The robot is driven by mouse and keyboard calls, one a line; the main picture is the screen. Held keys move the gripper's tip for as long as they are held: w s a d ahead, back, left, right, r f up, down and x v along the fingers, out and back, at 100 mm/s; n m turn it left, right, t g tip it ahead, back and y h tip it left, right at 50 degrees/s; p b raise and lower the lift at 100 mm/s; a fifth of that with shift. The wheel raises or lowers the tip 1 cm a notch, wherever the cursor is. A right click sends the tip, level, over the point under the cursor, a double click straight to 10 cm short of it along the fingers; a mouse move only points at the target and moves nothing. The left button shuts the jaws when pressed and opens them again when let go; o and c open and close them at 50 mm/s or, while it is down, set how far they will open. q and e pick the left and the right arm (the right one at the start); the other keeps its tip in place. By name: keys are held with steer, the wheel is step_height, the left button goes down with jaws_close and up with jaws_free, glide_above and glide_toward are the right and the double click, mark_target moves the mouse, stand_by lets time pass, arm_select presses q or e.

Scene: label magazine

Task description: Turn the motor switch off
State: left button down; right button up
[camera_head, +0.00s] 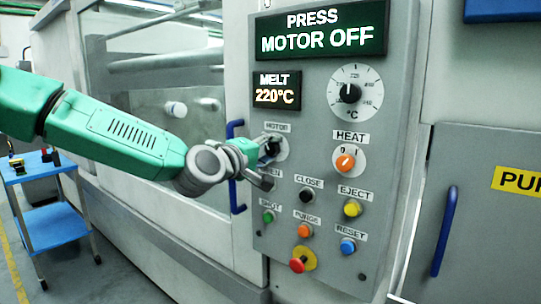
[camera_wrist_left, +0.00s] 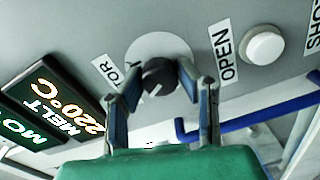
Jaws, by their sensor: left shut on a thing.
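The motor switch (camera_head: 277,147) is a dark round knob on a pale disc under a MOTOR label, on the grey control panel (camera_head: 330,225). It also shows in the left wrist view (camera_wrist_left: 158,75), with a small white mark on its edge. My left gripper (camera_head: 267,163) reaches it from the left and partly covers it in the head view. In the left wrist view my left gripper (camera_wrist_left: 160,80) has one finger on each side of the knob and is shut on it. My right gripper is not in view.
A display (camera_head: 318,32) reads PRESS MOTOR OFF; a smaller one (camera_head: 277,90) reads MELT 220°C. The orange HEAT knob (camera_head: 346,162), several push buttons and a red emergency button (camera_head: 303,259) sit close by. A blue handle (camera_head: 236,165) stands left of the panel.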

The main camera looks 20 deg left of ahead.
arm_select(q)
steer(key=shift+a+f+n, duration=0.1)
steer(key=shift+n, duration=0.5)
steer(key=c, duration=1.2)
jaws_free()
steer(key=shift+o, duration=0.2)
steer(key=shift+w+a, duration=0.1)
steer(key=v, duration=1.2)
